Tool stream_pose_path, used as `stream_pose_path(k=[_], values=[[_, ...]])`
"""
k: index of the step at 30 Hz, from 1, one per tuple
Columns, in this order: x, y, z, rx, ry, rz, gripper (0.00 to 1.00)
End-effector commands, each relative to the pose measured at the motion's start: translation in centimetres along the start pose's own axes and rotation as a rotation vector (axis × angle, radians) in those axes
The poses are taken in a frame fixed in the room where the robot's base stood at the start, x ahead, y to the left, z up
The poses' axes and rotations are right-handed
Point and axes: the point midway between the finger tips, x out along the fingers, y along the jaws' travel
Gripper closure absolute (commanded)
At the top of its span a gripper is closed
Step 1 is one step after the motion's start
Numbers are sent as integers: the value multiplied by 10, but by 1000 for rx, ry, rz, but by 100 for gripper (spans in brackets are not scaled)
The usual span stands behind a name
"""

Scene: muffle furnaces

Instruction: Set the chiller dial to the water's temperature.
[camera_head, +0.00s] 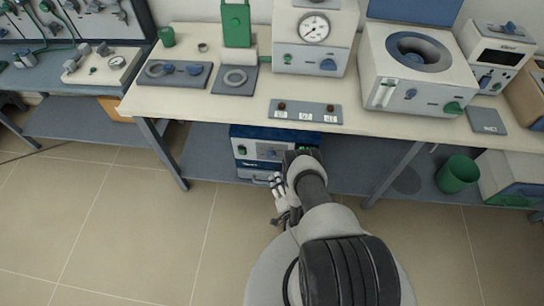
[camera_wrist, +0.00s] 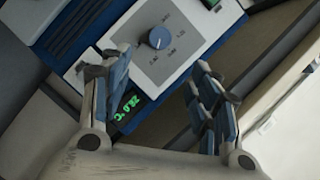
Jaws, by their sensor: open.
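The chiller is a blue and white box (camera_head: 242,150) on the shelf under the bench, partly hidden by my arm. In the wrist view its white front panel (camera_wrist: 190,45) is tilted. A round blue dial (camera_wrist: 158,38) sits there with small printed marks around it, too small to read surely. A green lit display (camera_wrist: 126,106) seems to read about 22.0 °C, partly hidden by a finger. My gripper (camera_wrist: 160,70) is open and empty, fingers apart on either side below the dial, not touching it. In the head view my gripper (camera_head: 277,186) is low before the chiller.
The bench (camera_head: 215,105) above carries a unit with a round gauge (camera_head: 314,28), its reading unclear. A grey plate (camera_head: 305,108) with several white labels lies at the bench's front edge. A green bin (camera_head: 457,174) stands right. The floor (camera_head: 140,230) at left is clear.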

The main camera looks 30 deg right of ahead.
Motion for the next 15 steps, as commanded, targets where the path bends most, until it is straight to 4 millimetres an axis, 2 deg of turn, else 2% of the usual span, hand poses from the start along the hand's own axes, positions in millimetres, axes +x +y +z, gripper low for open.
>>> stream_pose_path(k=[6,15], values=[[51,1,1,-2,2,-5,44],[113,2,2,-2,1,-3,44]])
